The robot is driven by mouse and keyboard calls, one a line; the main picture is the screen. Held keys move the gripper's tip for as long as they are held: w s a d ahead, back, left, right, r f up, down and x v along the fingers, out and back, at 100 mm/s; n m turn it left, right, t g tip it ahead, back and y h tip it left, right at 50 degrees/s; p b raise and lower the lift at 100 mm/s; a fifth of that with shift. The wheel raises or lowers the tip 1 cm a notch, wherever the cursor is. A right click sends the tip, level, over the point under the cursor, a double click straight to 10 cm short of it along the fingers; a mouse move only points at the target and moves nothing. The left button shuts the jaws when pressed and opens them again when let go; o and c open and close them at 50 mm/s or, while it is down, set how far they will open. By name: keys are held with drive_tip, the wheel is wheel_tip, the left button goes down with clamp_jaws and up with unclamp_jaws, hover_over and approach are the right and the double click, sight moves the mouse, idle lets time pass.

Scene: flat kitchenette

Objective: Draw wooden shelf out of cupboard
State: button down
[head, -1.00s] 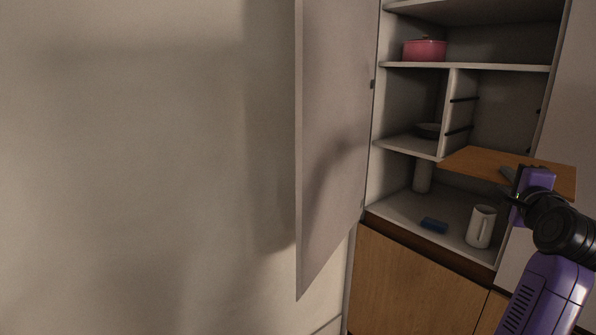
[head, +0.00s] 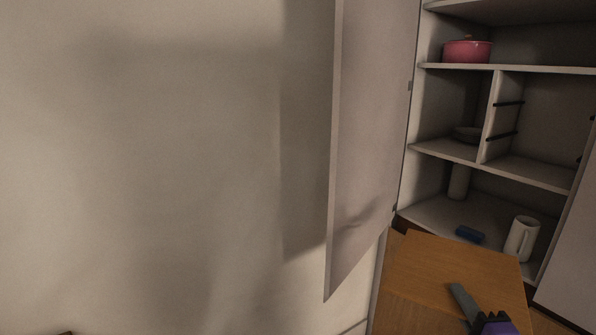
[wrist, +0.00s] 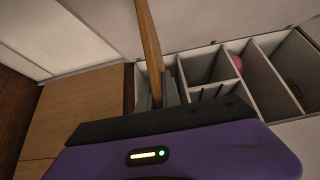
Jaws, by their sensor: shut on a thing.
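The wooden shelf (head: 425,270) is a flat brown board. In the head view it is in front of the cupboard (head: 535,172), low at the right, clear of the compartments. My gripper (head: 472,308) is shut on the board near its front edge; one grey finger lies on its upper face. In the wrist view the board (wrist: 148,40) shows edge-on between the grey fingers (wrist: 163,88). The cupboard, also in the wrist view (wrist: 215,92), stands open behind it. The far finger is hidden under the board in the head view.
An open cupboard door (head: 365,150) stands left of the cupboard. Inside are a pink pot (head: 467,51), a dark bowl (head: 467,133), a white mug (head: 521,240), a blue item (head: 470,233) and a pale cylinder (head: 458,182). A plain wall fills the left.

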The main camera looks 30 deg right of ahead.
drive_tip(key=w+a+f+n+y, duration=0.1)
drive_tip(key=a+f+n+y, duration=0.1)
drive_tip(key=a+f, duration=0.7)
drive_tip(key=w+a+f+n+t+y, duration=0.1)
drive_tip(key=a+f+y, duration=0.3)
drive_tip(key=a+f, duration=0.5)
drive_tip(key=w+a+f+n+t+y, duration=0.1)
drive_tip(key=w+a+f+n+y, duration=0.1)
drive_tip(key=a+f, duration=0.7)
drive_tip(key=a+n+y, duration=0.1)
drive_tip(key=a, duration=0.2)
drive_tip(key=shift+w+a+f, duration=0.2)
drive_tip(key=shift+f, duration=0.05)
wheel_tip(320, 180, down, 8)
drive_tip(key=b, duration=0.7)
drive_tip(key=shift+r+b, duration=0.2)
drive_tip(key=shift+b, duration=0.1)
drive_tip(key=shift+a, duration=0.1)
